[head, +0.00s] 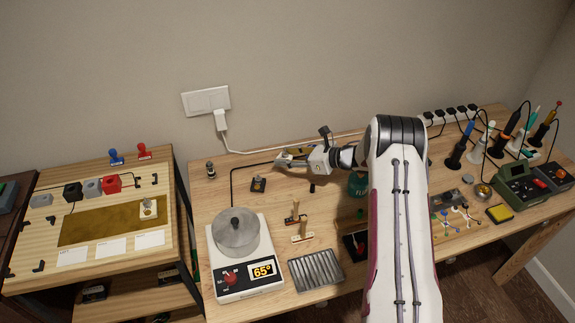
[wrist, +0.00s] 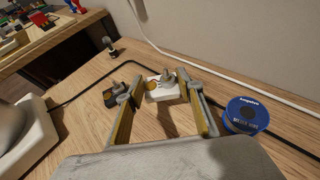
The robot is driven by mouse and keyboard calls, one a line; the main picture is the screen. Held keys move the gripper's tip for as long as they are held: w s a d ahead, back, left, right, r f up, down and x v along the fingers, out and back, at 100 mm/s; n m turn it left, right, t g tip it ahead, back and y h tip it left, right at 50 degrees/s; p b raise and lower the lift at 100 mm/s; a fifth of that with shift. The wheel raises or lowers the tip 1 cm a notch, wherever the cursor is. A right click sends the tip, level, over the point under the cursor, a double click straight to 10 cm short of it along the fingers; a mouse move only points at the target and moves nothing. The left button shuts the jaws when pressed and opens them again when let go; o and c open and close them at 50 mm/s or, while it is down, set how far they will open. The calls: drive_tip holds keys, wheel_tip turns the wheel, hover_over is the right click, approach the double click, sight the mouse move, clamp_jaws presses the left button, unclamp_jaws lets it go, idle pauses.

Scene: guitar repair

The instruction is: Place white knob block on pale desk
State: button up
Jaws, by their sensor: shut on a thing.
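My gripper (head: 279,159) is low over the back of the wooden bench, near the wall. In the wrist view its two fingers (wrist: 170,105) are around a white block (wrist: 162,91) with a grey knob on top, and they are shut on it. The block looks upright; I cannot tell whether it touches the bench. In the head view the fingers mostly hide it. The pale desk (head: 25,262) stands at the left, apart from the bench, with a brown mat (head: 95,224) on it. A similar whitish knob block (head: 148,210) sits at the mat's right end.
A dark knob block (head: 258,184) lies left of my gripper. A blue tin (wrist: 245,113) stands close to the right finger in the wrist view. A hot plate with a pot (head: 236,232) stands front left. A black cable (head: 232,178) crosses the bench. Coloured blocks (head: 92,188) line the desk's back.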

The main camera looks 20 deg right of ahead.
sight(287, 172)
drive_tip(key=shift+f, duration=1.85)
drive_tip(key=shift+f, duration=0.15)
drive_tip(key=o, duration=1.1)
drive_tip(key=shift+c, duration=0.2)
drive_tip(key=shift+v, duration=3.8)
